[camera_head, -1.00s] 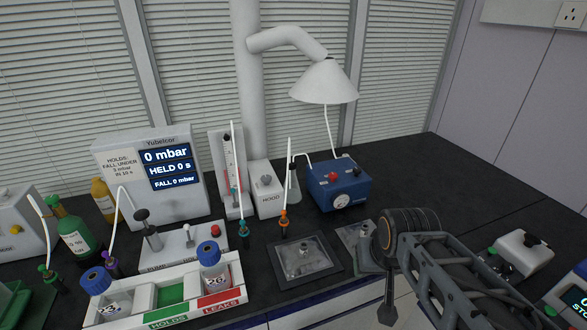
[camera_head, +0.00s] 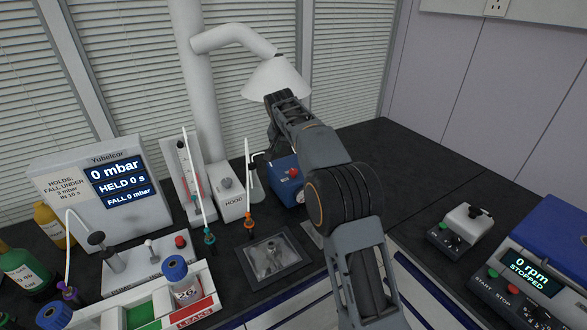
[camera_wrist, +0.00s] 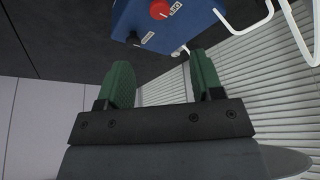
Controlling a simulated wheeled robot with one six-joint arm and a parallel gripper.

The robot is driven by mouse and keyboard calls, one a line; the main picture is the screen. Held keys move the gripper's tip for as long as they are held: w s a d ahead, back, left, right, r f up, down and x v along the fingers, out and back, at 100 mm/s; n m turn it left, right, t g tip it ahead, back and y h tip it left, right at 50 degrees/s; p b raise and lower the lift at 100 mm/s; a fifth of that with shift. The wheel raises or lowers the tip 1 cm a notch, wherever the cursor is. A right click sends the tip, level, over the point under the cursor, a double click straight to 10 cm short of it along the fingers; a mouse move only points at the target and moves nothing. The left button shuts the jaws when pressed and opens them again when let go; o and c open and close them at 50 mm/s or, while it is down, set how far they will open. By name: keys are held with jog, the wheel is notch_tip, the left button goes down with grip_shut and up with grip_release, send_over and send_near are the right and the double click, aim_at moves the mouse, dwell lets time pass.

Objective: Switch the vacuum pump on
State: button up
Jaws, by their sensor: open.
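The vacuum pump is a blue box (camera_head: 284,180) on the black bench below the white hood cone. Its red knob (camera_head: 293,172) shows on top, and my arm covers the box's right part. In the wrist view the blue box (camera_wrist: 190,28) is at the top, with the red knob (camera_wrist: 160,9) and a black knob (camera_wrist: 133,39) beside small labels. My gripper (camera_wrist: 164,78) is open and empty, its two green fingers apart and pointing toward the box, with a gap between. In the head view the gripper is mostly hidden behind my arm.
The white hood cone (camera_head: 276,78) hangs close to my arm. A glass flask with a tube, the hood control box (camera_head: 231,203) and an orange-fitted tube (camera_head: 249,222) stand left of the pump. A centrifuge (camera_head: 545,250) is at right. The bench behind the pump is clear.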

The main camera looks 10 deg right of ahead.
aim_at(293, 170)
jog(key=p+x, duration=0.1)
jog(key=x, duration=1.2)
jog(key=shift+w+d+f+p, duration=0.1)
jog(key=shift+w+f+p, duration=0.05)
jog(key=shift+p, duration=0.25)
jog(key=c, duration=0.9)
